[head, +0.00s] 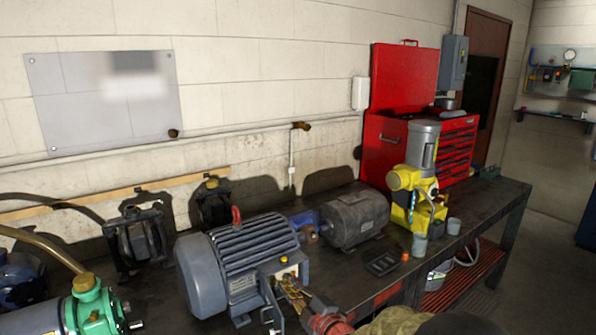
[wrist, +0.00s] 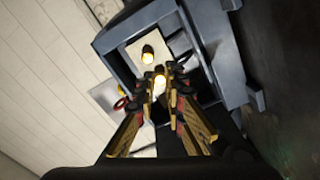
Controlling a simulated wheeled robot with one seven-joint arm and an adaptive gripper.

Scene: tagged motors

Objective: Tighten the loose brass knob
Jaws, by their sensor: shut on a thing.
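A blue-grey finned motor (head: 235,265) stands on the dark bench, with a small box on its near right side. In the wrist view the box's pale face (wrist: 135,50) carries two brass knobs. One knob (wrist: 148,56) stands free of the fingers. The other brass knob (wrist: 160,84) is between my fingertips. My gripper (wrist: 160,88), with gold fingers, is shut on that knob; in the head view my gripper (head: 282,284) is close against the box's front. There the free knob (head: 284,259) shows above the fingers, and the held knob is hidden.
A grey motor (head: 355,217) and a yellow machine (head: 405,182) stand to the right on the bench. A green pump (head: 90,307) is at the near left. A dark flat tray (head: 383,263) lies right of my gripper. A red tool chest (head: 385,150) stands behind.

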